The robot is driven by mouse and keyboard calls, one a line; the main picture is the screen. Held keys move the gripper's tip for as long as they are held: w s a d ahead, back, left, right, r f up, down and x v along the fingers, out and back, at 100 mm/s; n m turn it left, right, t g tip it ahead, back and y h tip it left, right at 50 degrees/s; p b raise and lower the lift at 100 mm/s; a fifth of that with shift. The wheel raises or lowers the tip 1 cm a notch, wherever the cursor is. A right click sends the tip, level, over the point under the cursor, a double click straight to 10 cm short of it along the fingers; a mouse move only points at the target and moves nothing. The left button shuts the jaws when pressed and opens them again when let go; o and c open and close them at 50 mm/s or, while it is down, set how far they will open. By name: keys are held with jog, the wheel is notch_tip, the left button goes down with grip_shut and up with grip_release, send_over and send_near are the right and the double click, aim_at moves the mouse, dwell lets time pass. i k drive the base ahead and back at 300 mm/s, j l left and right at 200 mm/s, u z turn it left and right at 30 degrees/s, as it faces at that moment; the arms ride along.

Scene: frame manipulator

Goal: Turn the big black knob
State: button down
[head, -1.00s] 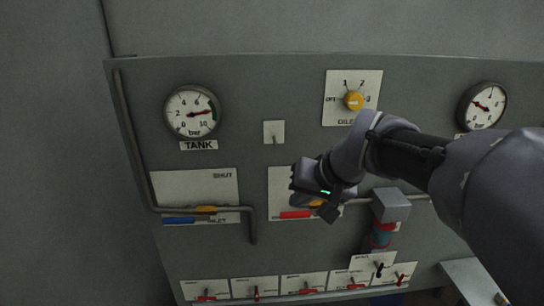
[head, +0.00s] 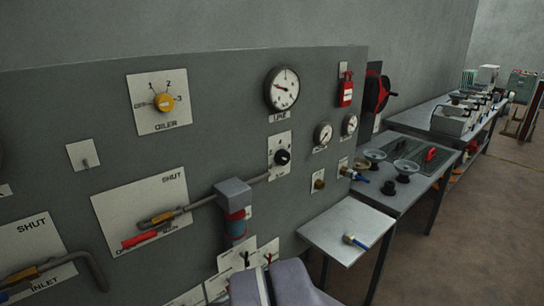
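A black knob (head: 283,157) with a pale mark sits on a white plate (head: 280,139) on the grey panel, below the LINE gauge and right of the pipe. Which of these the task means is not labelled, but the knob on the panel is the most prominent. Only a grey-purple part of my arm shows at the bottom edge. My gripper is out of view.
A blue-grey filter (head: 236,215) and the pipe with a red-handled valve (head: 146,237) stick out left of the knob. A small shelf (head: 345,229) holds a blue-tipped tool. A yellow OILER knob (head: 164,102) is upper left.

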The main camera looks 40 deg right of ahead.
aim_at(282, 158)
jog(key=z, duration=1.25)
jog(key=i+l, duration=0.1)
jog(key=i, duration=0.45)
